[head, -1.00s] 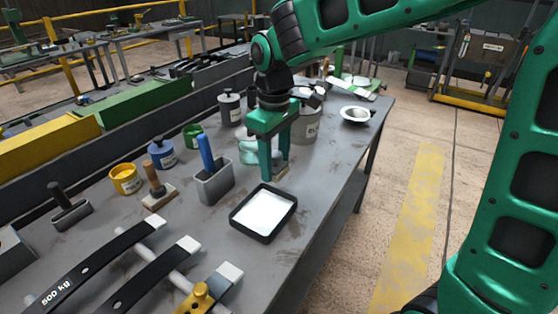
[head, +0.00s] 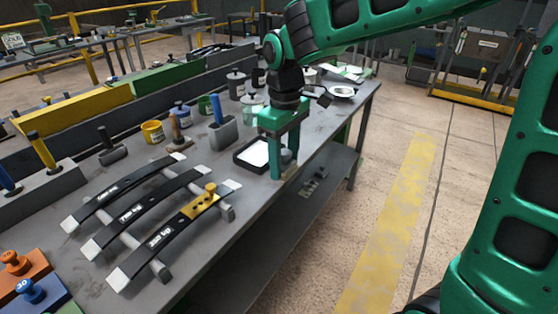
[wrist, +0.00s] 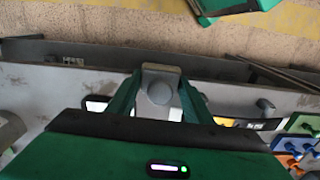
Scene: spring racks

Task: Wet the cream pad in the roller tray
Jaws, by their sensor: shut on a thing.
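The roller tray (head: 236,158) is a low black-rimmed tray with a white inside, lying on the grey bench. My gripper (head: 283,172) points down at the tray's right, by the bench's front edge, and hides part of it in the head view. In the wrist view my gripper is shut on a grey, round-topped handle (wrist: 160,93), with a pale tan block edge (wrist: 161,69) beyond it. I take this to be the cream pad; its underside is hidden. White patches of the tray (wrist: 97,106) show beside the fingers. Contact between pad and tray cannot be told.
Black leaf springs (head: 150,208) lie left of the tray on crossbars. A grey holder with a blue handle (head: 219,112), a wooden-handled brush (head: 176,126) and a yellow pot (head: 153,132) stand behind. A metal bowl (head: 342,92) sits at the far end.

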